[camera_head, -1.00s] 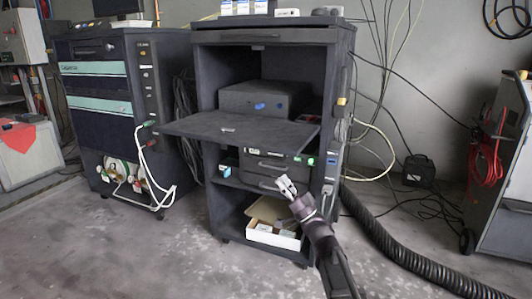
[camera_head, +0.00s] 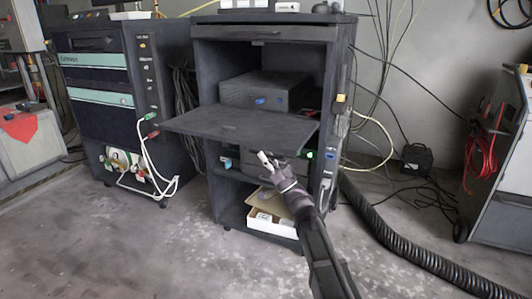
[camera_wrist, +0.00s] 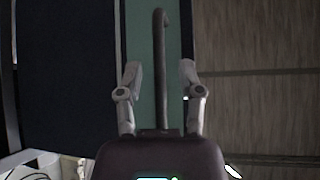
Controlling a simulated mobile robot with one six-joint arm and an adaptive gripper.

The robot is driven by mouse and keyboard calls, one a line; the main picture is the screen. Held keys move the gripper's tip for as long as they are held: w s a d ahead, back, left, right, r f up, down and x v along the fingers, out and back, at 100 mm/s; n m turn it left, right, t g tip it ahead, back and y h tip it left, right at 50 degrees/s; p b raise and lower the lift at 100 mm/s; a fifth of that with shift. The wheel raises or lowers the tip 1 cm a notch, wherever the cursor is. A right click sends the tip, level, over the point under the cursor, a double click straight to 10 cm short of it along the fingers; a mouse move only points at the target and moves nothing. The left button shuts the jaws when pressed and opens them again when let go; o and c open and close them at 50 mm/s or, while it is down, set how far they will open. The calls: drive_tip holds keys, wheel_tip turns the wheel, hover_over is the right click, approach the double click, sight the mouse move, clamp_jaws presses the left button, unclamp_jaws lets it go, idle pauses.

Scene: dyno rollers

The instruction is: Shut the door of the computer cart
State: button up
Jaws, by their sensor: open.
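The computer cart (camera_head: 339,75) is the dark cabinet in the middle of the head view. Its door (camera_head: 235,128) is a flat dark panel, folded down and sticking out level from the front, so the bay above it is open. My gripper (camera_head: 264,158) is just below the door's front right part; I cannot tell whether it touches. In the wrist view the two fingers of my gripper (camera_wrist: 160,78) are spread. A dark bar with a hooked end (camera_wrist: 162,60) shows between them against a green panel; whether it lies within the grip is unclear.
A dark computer box (camera_head: 262,92) sits inside the bay. An open white box (camera_head: 272,228) is on the bottom shelf. A cabinet with teal panels (camera_head: 97,95) stands left. A black ribbed hose (camera_head: 400,250) lies right. The floor in front is clear.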

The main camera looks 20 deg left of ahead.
idle(0.3)
clamp_jaws()
drive_tip(key=shift+r, duration=0.15)
